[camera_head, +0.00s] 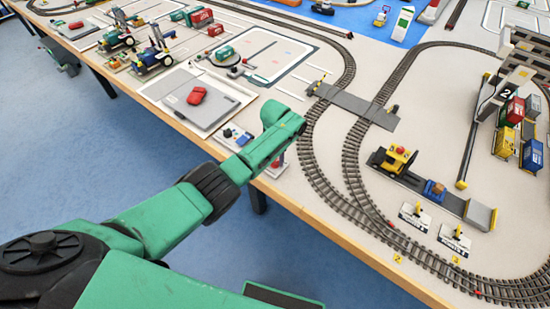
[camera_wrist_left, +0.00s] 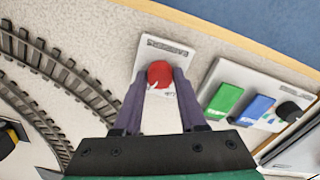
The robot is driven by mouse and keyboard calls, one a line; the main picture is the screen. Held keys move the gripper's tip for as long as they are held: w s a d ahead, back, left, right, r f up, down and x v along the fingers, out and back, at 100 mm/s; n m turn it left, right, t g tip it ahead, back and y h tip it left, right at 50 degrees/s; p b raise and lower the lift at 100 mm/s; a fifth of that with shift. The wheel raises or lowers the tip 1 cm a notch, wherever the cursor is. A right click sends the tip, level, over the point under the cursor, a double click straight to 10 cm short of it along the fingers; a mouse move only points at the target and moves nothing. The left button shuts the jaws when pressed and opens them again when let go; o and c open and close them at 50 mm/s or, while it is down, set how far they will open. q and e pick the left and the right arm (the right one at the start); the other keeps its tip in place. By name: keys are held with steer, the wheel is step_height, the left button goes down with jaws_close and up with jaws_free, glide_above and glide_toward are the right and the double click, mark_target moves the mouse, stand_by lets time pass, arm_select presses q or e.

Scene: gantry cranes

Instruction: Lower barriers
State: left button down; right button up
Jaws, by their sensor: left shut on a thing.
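My left gripper (camera_wrist_left: 158,84) is over a small white plate (camera_wrist_left: 166,49) near the table edge. Its two dark fingers are shut on a red knob (camera_wrist_left: 159,73) standing on that plate. In the head view the red knob (camera_head: 277,163) shows only partly below my left wrist. A grey level crossing (camera_head: 352,104) spans the two railway tracks. Small yellow-and-dark barrier posts stand at its left end (camera_head: 319,84) and right end (camera_head: 392,109); whether their arms are up is too small to tell. My right gripper is not in view.
Next to the knob's plate is a panel with a green block (camera_wrist_left: 225,101), a blue block (camera_wrist_left: 252,110) and a black knob (camera_wrist_left: 289,112). A crane with containers (camera_head: 515,110) stands right.

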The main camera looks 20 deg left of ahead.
mark_target(275, 162)
arm_select(q)
steer(key=shift+m, duration=2.2)
steer(key=shift+c, duration=2.3)
jaws_free()
steer(key=shift+r+p, duration=0.35)
steer(key=shift+r, duration=0.2)
step_height(275, 162, up, 14)
steer(key=shift+f, duration=0.2)
